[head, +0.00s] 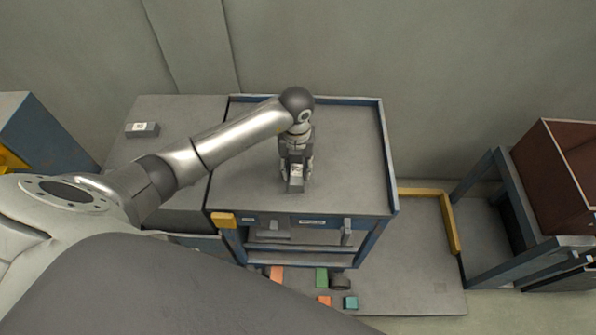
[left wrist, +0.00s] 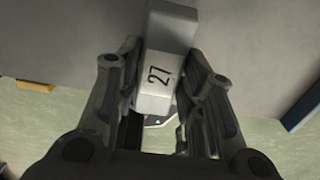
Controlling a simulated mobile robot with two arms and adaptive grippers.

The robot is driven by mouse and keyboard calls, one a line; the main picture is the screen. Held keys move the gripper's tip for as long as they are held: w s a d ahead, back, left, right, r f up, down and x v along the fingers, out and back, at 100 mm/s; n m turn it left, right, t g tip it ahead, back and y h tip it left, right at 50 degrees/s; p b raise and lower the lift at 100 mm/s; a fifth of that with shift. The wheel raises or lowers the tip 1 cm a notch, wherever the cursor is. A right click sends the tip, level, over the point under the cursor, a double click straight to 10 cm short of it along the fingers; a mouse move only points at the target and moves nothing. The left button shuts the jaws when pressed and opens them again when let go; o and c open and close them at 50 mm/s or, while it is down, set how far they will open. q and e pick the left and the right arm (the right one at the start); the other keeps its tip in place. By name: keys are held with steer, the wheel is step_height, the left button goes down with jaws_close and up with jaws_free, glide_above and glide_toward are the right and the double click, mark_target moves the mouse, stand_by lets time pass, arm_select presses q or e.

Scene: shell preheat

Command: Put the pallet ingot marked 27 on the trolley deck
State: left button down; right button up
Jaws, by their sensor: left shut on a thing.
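The ingot marked 27 (left wrist: 158,82) is a grey bar with a white label, between the fingers of my left gripper in the left wrist view. My left gripper (head: 296,174) is shut on it. In the head view the ingot (head: 296,185) hangs under the gripper, over the middle of the trolley deck (head: 250,165). The deck is flat and grey, with a raised blue rim at its back and sides. Whether the ingot touches the deck is not clear. My right gripper is not in view.
Another grey ingot with a white label (head: 142,129) lies on a grey surface (head: 185,108) left of the trolley. Coloured blocks (head: 321,277) lie below the trolley's front. A brown box (head: 557,175) stands on a rack at right. The deck around my gripper is clear.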

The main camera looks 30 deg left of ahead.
mark_target(298, 168)
arm_select(q)
steer(key=shift+w+d+f, duration=0.2)
steer(key=shift+w+f, duration=0.05)
steer(key=shift+f, duration=0.05)
step_height(298, 168, down, 2)
steer(key=shift+f+p, duration=0.1)
steer(key=shift+p, duration=0.45)
steer(key=shift+a+f, duration=0.1)
steer(key=shift+f, duration=0.25)
steer(key=shift+f, duration=0.1)
steer(key=c, duration=0.9)
jaws_free()
steer(key=shift+s, duration=0.1)
steer(key=shift+c, duration=0.2)
